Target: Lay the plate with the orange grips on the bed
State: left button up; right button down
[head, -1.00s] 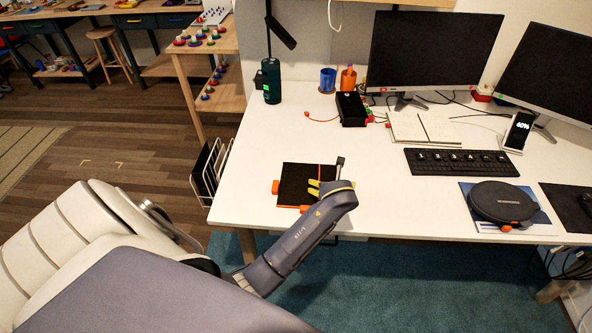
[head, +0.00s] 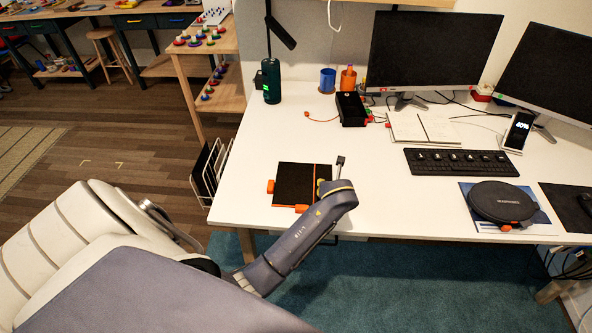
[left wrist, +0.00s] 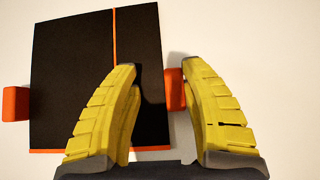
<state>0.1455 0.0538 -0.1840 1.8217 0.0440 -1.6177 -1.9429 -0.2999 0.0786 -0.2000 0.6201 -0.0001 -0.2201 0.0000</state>
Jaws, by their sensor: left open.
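The black plate (head: 295,180) with orange grips lies flat on the white desk, near its front left edge. One orange grip (head: 271,187) sticks out at its left in the head view. In the left wrist view the plate (left wrist: 75,70) shows a thin orange line, a left grip (left wrist: 15,103) and a right grip (left wrist: 174,90). My left gripper (head: 322,185) is at the plate's right side. In the wrist view its yellow fingers (left wrist: 158,68) are apart, one over the plate and one beyond the right grip. Contact cannot be told. I cannot make out the bed. My right gripper is not in view.
The white desk (head: 250,150) is clear behind the plate. A black box (head: 350,109), a dark green bottle (head: 271,80) and cups stand farther back. A keyboard (head: 460,162), headphone case (head: 502,202) and monitors (head: 432,50) are to the right. A wire rack (head: 210,170) stands beside the desk's left edge.

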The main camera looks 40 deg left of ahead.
pick_arm(q)
jog(key=shift+s+a+f, duration=0.1)
jog(key=shift+s+f, duration=0.1)
jog(key=shift+f, duration=0.15)
grip_shut()
